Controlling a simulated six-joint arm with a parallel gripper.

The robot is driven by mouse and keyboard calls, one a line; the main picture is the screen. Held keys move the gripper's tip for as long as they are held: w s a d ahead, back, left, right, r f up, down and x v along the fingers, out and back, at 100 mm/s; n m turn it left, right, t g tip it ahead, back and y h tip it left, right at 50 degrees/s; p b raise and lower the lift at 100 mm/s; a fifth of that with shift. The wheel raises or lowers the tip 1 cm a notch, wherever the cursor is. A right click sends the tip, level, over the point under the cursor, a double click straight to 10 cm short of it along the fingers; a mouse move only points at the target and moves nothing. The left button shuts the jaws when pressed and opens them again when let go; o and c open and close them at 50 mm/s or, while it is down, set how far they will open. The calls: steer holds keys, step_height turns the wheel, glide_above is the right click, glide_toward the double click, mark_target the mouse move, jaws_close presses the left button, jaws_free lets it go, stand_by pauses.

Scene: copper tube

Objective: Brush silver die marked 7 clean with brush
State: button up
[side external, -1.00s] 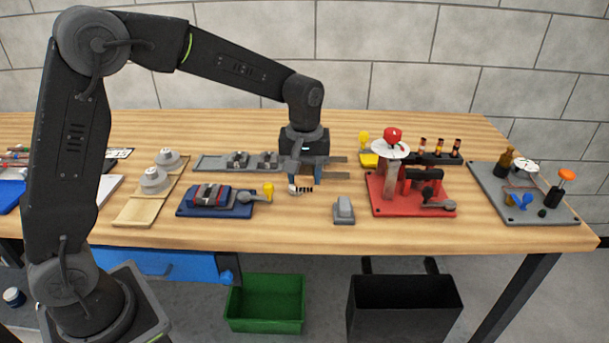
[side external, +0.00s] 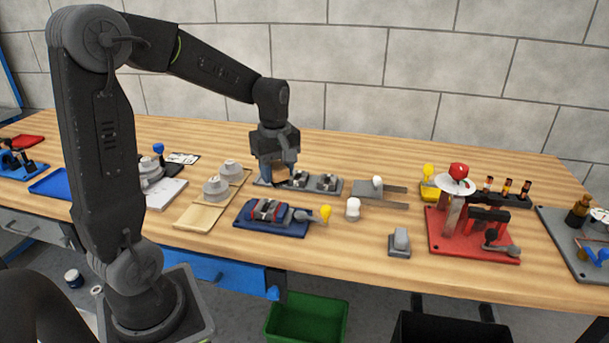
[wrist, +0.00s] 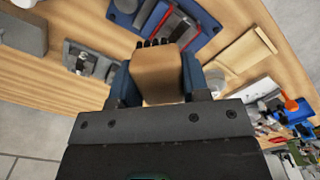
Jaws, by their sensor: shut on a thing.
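My gripper (side external: 278,177) is shut on the brush, above the left end of a grey rack. In the wrist view, my fingers (wrist: 158,78) clasp the brush's tan block (wrist: 156,82), with black bristles at its far end. Silver die pieces (side external: 300,180) and (side external: 327,182) sit on the rack (side external: 339,187), to the right of the gripper. No number is readable, so I cannot tell which die is marked 7. A blue vise (side external: 247,219) with red-edged jaws stands in front of the rack; whether it clamps a die is unclear.
A white-topped knob (side external: 353,207) and a grey block (side external: 400,240) stand right of the vise. A red fixture (side external: 470,246) is farther right. A wooden tray (side external: 197,220) with grey round parts lies left. Bare wood lies in front of the vise.

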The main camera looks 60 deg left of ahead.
mark_target(272, 208)
steer(key=shift+s+f, duration=0.15)
steer(key=shift+f, duration=3.7)
steer(key=shift+s+a+f, duration=0.3)
steer(key=shift+s+a, duration=0.15)
steer(key=shift+a, duration=0.15)
steer(key=shift+c, duration=0.3)
steer(key=shift+s+a, duration=1.6)
steer(key=shift+w+d, duration=2.1)
steer(key=shift+d, duration=0.05)
steer(key=shift+r, duration=4.2)
